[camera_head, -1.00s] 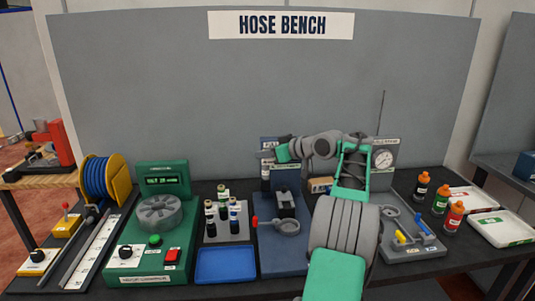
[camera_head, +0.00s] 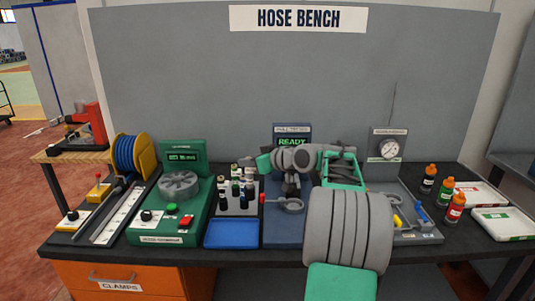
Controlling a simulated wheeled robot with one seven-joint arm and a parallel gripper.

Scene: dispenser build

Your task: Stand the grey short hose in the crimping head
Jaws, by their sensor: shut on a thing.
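The crimping head is the grey round, slotted part (camera_head: 180,186) on top of the green machine (camera_head: 158,222), left of centre; nothing stands up from it. My gripper (camera_head: 248,161) is small in the view, at the left end of my bent arm, above the right back of the grey rack. It is shut on a short piece, probably the grey short hose (camera_head: 249,172), which is hard to tell from the rack's pieces behind it. The gap between this piece and the rack cannot be judged. The gripper is to the right of the crimping head.
The grey rack (camera_head: 233,211) holds several short dark pieces. A blue tray (camera_head: 231,234) lies before it. A blue pull tester (camera_head: 281,236) stands right of the rack, partly behind my arm. A blue hose reel (camera_head: 124,153) is left of the green machine. Bottles and trays are far right.

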